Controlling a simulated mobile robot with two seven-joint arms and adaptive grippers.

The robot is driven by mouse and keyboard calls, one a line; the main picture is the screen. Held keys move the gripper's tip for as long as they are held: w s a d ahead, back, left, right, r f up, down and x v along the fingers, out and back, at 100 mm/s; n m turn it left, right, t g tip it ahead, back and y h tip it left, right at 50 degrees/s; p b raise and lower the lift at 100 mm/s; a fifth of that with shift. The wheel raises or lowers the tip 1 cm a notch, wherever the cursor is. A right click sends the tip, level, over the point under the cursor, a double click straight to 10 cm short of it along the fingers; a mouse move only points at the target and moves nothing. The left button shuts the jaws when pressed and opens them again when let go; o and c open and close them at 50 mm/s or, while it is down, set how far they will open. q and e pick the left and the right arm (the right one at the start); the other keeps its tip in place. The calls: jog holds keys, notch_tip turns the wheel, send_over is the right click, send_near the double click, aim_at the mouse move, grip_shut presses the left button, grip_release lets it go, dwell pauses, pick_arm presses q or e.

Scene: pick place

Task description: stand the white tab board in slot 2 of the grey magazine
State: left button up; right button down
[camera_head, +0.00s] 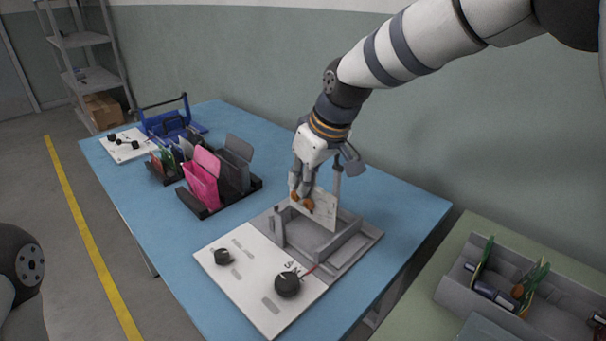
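The white tab board (325,213) is upright and slightly tilted in the picture, in or just above the grey walled fixture on the blue table. My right gripper (302,203) reaches down from above, and its orange-tipped fingers are at the board's upper left edge. They appear shut on it. This grey fixture (352,246) looks like the grey magazine. Its slot numbers cannot be read, and the board's lower edge is partly hidden by a wall. My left gripper is out of view; only part of my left arm shows at the lower left.
A white panel with black knobs (250,290) lies in front of the fixture. A black rack (240,195) with pink and dark boards stands to the left, a blue carrier (190,128) behind it. A grey bin (455,293) with green boards is at the lower right.

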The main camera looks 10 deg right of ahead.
jog(key=shift+f, duration=0.25)
jog(key=shift+f, duration=0.65)
jog(key=shift+f, duration=0.75)
jog(key=c, duration=1.7)
grip_release()
jog(key=shift+o, duration=0.5)
jog(key=shift+o, duration=1.4)
